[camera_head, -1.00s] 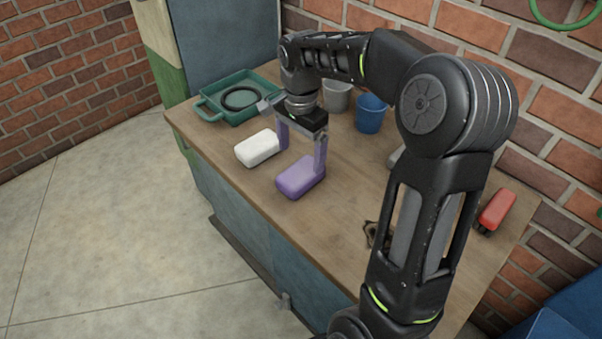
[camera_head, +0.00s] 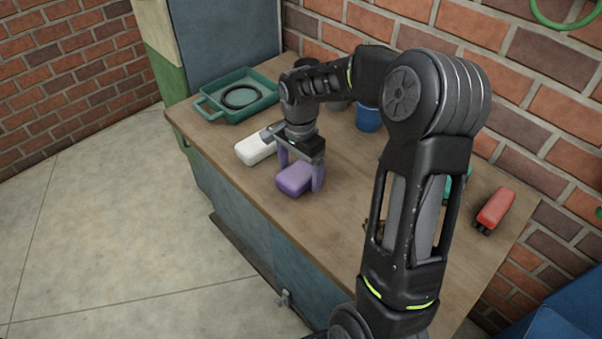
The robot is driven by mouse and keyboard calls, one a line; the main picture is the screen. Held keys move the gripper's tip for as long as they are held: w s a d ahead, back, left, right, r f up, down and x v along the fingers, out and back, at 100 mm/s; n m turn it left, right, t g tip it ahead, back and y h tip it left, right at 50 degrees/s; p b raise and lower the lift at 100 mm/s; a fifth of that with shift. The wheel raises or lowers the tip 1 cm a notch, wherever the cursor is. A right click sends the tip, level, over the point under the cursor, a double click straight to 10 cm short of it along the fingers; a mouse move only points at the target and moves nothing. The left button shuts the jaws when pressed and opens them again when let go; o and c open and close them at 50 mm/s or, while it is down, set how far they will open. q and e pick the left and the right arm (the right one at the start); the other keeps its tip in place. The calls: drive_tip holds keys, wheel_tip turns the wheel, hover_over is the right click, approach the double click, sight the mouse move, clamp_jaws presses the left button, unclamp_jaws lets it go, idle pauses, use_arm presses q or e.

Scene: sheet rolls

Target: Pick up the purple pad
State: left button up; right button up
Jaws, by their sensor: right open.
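The purple pad (camera_head: 293,180) is a rounded block lying flat on the wooden workbench. My right gripper (camera_head: 301,175) is over it, pointing down, with its fingers low on either side of the pad. The fingers are open. Whether they touch the pad I cannot tell. The pad's far end is partly hidden by the gripper. My left gripper is not in view.
A white pad (camera_head: 254,150) lies close to the left of the gripper. A green tray (camera_head: 213,112) holding a dark ring stands at the back left. A blue cup (camera_head: 368,119) is behind the arm. A red brush (camera_head: 495,208) lies at right. The bench front is clear.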

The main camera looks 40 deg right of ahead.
drive_tip(key=shift+f, duration=0.2)
drive_tip(key=shift+c, duration=0.2)
drive_tip(key=c, duration=1.4)
